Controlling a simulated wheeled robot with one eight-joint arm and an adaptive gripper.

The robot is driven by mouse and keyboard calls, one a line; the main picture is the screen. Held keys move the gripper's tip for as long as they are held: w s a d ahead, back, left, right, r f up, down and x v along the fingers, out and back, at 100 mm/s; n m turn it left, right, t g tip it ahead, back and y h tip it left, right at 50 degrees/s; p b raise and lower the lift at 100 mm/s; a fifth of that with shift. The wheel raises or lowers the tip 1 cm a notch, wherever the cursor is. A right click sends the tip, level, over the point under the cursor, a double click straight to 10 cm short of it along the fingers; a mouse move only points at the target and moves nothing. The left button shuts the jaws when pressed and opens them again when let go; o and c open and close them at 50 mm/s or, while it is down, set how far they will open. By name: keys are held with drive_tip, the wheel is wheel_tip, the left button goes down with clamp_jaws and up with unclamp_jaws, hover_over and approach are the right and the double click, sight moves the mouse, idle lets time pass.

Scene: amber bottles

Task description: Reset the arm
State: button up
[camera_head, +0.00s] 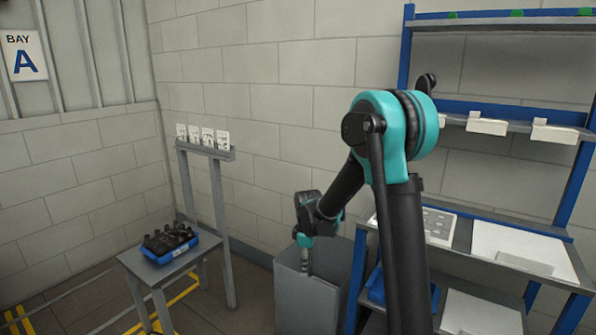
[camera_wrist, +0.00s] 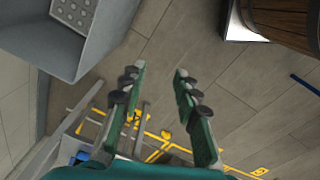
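My arm reaches out across the head view, with its teal elbow high and its forearm sloping down to the left. My gripper (camera_head: 306,264) points down near the tall grey bin (camera_head: 312,305); whether it is over the opening or just outside the rim cannot be told from the head view. In the wrist view, the two green fingers of my gripper (camera_wrist: 160,69) stand apart with only floor between them. The grey bin (camera_wrist: 103,45) also shows there, at the upper left beside the fingers, with a perforated grey piece (camera_wrist: 75,10) inside.
A small grey table (camera_head: 150,277) at left holds a blue crate (camera_head: 190,251) of dark bottles. Behind it stands a rack with white cards (camera_head: 208,137). A blue-framed shelf unit (camera_head: 568,190) fills the right. A barrel (camera_wrist: 285,18) stands at the wrist view's upper right.

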drive_tip(key=s+d+r+m+t, duration=0.1)
drive_tip(key=s+d+m, duration=0.6)
drive_tip(key=s, duration=0.5)
drive_tip(key=s+d+r+m+t, duration=0.1)
drive_tip(key=s+d+m+t, duration=0.1)
drive_tip(key=s+d+m, duration=0.6)
drive_tip(key=s+d, duration=0.1)
drive_tip(key=s, duration=0.2)
drive_tip(key=shift+s+d+r+t, duration=0.2)
drive_tip(key=shift+s+r+t, duration=0.1)
drive_tip(key=shift+s, duration=0.1)
